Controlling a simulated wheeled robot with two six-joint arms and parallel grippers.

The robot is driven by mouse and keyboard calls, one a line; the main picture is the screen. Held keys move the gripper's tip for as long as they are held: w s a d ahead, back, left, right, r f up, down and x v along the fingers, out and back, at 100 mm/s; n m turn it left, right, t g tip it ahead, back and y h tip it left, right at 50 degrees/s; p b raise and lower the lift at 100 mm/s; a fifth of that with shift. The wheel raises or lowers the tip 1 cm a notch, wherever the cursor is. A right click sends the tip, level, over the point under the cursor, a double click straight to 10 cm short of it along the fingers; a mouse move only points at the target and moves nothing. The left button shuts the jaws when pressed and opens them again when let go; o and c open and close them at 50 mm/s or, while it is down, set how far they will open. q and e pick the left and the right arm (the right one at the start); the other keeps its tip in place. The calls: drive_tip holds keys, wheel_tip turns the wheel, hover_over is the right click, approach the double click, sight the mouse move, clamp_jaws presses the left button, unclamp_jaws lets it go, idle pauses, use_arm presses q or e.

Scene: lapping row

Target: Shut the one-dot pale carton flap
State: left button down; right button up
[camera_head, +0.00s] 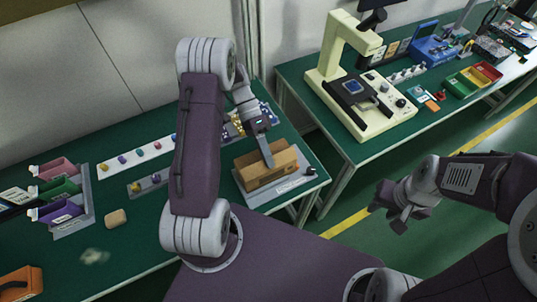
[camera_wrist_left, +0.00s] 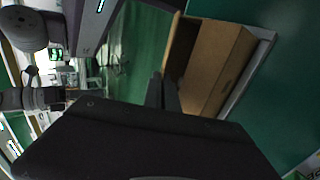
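A pale brown carton (camera_head: 284,172) sits on a grey base plate (camera_head: 252,200) near the right end of the left bench. My left gripper (camera_head: 268,160) points down at the carton's top, its fingertips overlapping the far part of it. In the left wrist view, the two dark fingers (camera_wrist_left: 165,94) lie close together with nothing seen between them, beside the carton (camera_wrist_left: 215,70). Whether they touch it I cannot tell. No dot marks on the flaps can be made out. My right gripper (camera_head: 396,208) hangs over the floor, away from the benches; its finger gap is unclear.
A small black knob (camera_head: 311,171) stands right of the carton. Colored bins (camera_head: 60,190), a tan block (camera_head: 116,218) and an orange box (camera_head: 20,284) lie on the left. A cream microscope-like machine (camera_head: 362,105) stands on the right bench. Floor between the benches is clear.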

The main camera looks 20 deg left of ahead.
use_arm(q)
drive_tip(key=shift+w+a+f+g+h, duration=0.1)
drive_tip(key=shift+f+g+h, duration=0.1)
drive_tip(key=shift+g+h, duration=0.35)
drive_tip(key=c, duration=1.6)
unclamp_jaws()
drive_tip(key=shift+c, duration=0.2)
